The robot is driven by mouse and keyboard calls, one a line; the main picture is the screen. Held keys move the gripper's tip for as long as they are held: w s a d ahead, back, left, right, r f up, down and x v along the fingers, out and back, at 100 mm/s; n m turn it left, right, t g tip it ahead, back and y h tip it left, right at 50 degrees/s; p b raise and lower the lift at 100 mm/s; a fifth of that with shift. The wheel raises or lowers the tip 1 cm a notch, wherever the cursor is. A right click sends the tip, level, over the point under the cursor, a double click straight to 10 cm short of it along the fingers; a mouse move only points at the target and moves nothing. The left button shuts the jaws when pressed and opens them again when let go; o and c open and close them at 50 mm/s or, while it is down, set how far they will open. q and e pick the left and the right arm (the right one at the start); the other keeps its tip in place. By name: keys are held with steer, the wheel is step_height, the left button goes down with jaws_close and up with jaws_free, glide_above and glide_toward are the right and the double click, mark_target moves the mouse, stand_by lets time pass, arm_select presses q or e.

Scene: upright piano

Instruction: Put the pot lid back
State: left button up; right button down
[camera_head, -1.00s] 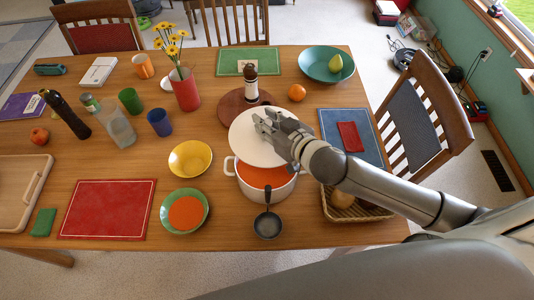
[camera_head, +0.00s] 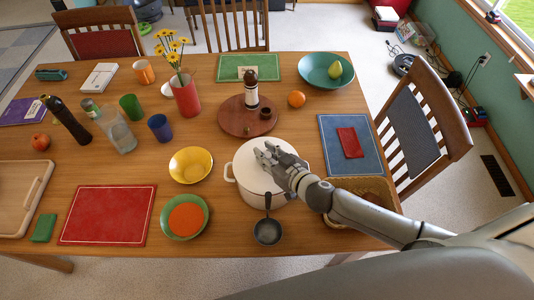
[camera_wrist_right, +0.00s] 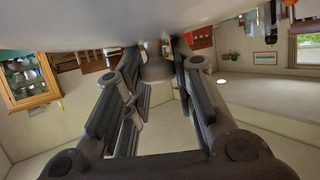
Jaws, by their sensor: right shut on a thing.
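The white pot lid (camera_head: 244,160) lies level over the top of the white pot (camera_head: 262,197), and the orange contents are hidden. I cannot tell whether its rim is fully seated all round. My right gripper (camera_head: 268,158) is over the lid and shut on its knob. In the right wrist view, the knob (camera_wrist_right: 157,71) is between the fingers of the right gripper (camera_wrist_right: 155,75), with the pale lid (camera_wrist_right: 90,22) across the top. My left gripper is not in view.
A dark ladle (camera_head: 268,232) is in front of the pot. A green bowl with orange contents (camera_head: 185,217) and a yellow bowl (camera_head: 176,168) stand to its left. A round wooden board (camera_head: 232,118) is behind it. My right arm partly hides a basket (camera_head: 338,238).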

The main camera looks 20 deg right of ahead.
steer(key=shift+f+b, duration=0.45)
steer(key=shift+b, duration=0.05)
steer(key=c, duration=1.2)
jaws_free()
steer(key=shift+r+p, duration=0.3)
steer(key=shift+p, duration=0.05)
steer(key=shift+r+p, duration=0.4)
steer(key=shift+r, duration=0.05)
steer(key=b+v, duration=0.1)
steer(key=v, duration=0.2)
steer(key=b+v, duration=0.1)
steer(key=v, duration=0.6)
steer(key=shift+s+f+b, duration=0.1)
steer(key=shift+f+b, duration=0.25)
steer(key=shift+b, duration=0.05)
steer(key=shift+v, duration=1.05)
